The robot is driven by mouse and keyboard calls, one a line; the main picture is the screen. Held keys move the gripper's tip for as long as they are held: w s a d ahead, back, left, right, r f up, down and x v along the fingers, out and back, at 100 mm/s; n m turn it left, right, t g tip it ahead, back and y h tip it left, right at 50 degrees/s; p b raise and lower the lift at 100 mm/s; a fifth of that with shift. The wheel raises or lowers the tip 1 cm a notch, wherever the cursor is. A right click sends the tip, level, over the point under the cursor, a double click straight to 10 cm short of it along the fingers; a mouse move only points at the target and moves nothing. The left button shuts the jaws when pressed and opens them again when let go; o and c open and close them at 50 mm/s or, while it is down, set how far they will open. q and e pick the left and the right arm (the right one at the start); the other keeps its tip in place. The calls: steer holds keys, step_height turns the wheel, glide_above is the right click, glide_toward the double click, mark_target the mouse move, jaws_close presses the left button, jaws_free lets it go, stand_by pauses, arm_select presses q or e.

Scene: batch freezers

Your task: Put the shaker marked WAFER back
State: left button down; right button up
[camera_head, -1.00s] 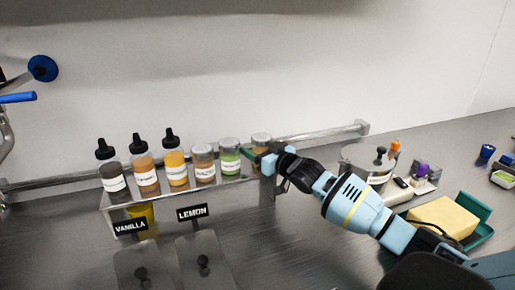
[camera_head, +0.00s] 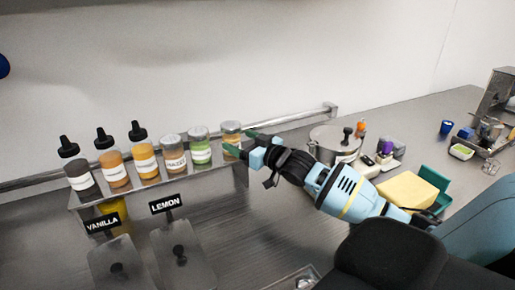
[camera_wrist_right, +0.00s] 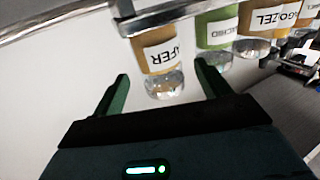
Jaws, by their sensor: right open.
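The shaker marked WAFER (camera_head: 231,133) stands upright at the right end of the raised metal shelf (camera_head: 150,185), right of a green-labelled shaker (camera_head: 200,147). My right gripper (camera_head: 243,143) is open beside it, coming from the right, with its green fingertips near the shaker. In the right wrist view the WAFER shaker (camera_wrist_right: 162,62) appears upside down, between the spread fingers of the gripper (camera_wrist_right: 161,75) and slightly beyond them, with visible gaps. The jaws hold nothing. My left gripper is not in view.
Another shaker (camera_head: 173,153) and several black-capped bottles (camera_head: 145,152) share the shelf. VANILLA (camera_head: 102,223) and LEMON (camera_head: 165,204) signs stand in front. A steel pot (camera_head: 325,144) and a yellow block (camera_head: 407,190) in a green tray (camera_head: 436,178) are to the right. A rail runs behind the shelf.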

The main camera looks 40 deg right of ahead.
steer(key=shift+s+d, duration=0.25)
steer(key=shift+s, duration=1.15)
steer(key=shift+s+d, duration=0.2)
steer(key=shift+s, duration=1.2)
